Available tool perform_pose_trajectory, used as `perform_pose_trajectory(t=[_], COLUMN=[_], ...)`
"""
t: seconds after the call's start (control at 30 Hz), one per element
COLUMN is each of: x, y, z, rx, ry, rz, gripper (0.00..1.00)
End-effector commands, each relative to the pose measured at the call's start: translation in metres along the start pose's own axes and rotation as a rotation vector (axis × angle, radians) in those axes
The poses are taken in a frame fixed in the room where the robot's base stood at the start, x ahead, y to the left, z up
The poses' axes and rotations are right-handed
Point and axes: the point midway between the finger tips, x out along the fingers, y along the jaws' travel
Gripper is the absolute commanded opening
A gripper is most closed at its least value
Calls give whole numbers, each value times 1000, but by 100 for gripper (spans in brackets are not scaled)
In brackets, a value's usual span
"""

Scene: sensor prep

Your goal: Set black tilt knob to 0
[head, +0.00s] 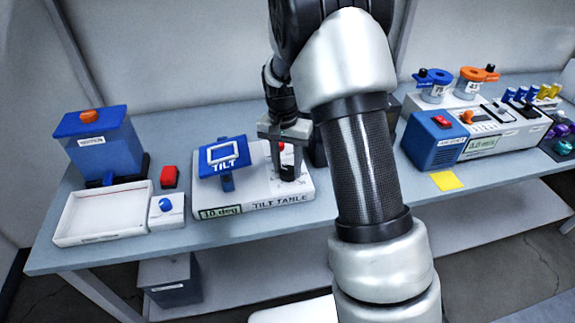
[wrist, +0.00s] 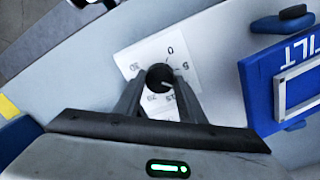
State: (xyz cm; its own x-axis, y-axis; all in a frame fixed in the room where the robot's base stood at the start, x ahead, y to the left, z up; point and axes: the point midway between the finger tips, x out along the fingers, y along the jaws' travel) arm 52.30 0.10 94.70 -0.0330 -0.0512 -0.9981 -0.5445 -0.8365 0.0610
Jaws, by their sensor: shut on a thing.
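The tilt table (head: 240,200) is a white box with a blue tilting plate marked TILT (head: 224,163). Its small display (head: 219,211) reads 10 deg. My gripper (head: 288,165) reaches down over the right part of the box. In the wrist view, my gripper (wrist: 158,84) is shut on the round black tilt knob (wrist: 158,74), with one finger on each side. The knob sits on a white dial plate (wrist: 140,57) with the 0 mark at its upper right and 5 below it. A pale mark shows at the knob's lower right. The fingers hide part of the dial.
To the left are a white tray (head: 103,236), a blue-knobbed box (head: 167,213), a red block (head: 170,176) and a blue bin (head: 102,145). To the right stands a blue instrument (head: 432,140) near a yellow note (head: 446,181).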

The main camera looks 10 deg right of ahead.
Motion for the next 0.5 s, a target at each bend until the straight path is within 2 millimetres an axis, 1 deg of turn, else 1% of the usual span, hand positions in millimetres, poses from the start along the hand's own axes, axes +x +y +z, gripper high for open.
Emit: perform_pose_trajectory(t=[0.27,0.5], x=[0,0], y=[0,1], z=[0,1], rx=[-113,-313], ry=[6,18], rz=[0,0], gripper=[14,14])
